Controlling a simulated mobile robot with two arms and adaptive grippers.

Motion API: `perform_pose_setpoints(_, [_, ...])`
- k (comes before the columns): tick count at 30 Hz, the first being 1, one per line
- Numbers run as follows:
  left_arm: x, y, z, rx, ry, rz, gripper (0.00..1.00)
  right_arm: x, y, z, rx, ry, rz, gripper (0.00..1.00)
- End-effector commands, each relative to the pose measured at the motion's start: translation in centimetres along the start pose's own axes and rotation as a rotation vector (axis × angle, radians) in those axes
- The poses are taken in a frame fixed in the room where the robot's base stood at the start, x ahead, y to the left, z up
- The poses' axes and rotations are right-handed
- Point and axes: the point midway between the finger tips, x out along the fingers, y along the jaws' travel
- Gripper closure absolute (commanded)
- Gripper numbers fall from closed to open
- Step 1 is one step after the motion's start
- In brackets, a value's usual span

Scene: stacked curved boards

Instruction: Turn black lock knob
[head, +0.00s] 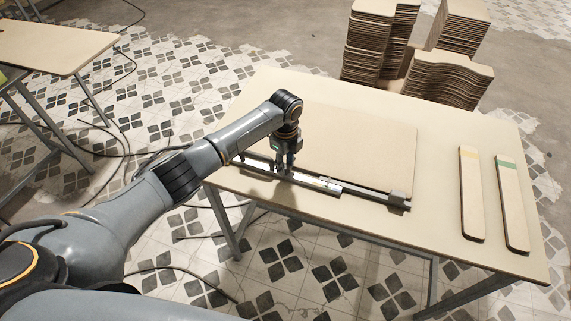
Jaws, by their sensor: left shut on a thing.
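A long metal clamp bar (350,191) lies along the front edge of a flat board (350,145) on the table. My left gripper (286,168) points down at the bar, left of its middle. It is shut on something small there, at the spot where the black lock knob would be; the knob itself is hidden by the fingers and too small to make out. A dark block (398,199) sits at the bar's right end. My right gripper is not in view.
The table (440,215) also holds two narrow boards at the right, one with a yellow band (471,195) and one with a green band (512,205). Stacks of curved boards (447,80) stand behind it. Another table (50,47) is at the upper left. Cables lie on the floor.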

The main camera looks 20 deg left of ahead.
Motion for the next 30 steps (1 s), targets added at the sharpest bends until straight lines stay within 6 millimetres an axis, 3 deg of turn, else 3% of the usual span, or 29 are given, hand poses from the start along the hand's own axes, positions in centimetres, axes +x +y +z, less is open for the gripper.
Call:
perform_pose_setpoints(12, [-0.07, -0.09, -0.04, 0.222, 0.001, -0.001, 1.00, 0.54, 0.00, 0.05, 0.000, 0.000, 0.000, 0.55])
perform_pose_setpoints(30, [-0.10, -0.09, -0.03, 0.265, 0.000, -0.001, 1.00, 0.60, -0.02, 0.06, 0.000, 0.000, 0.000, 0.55])
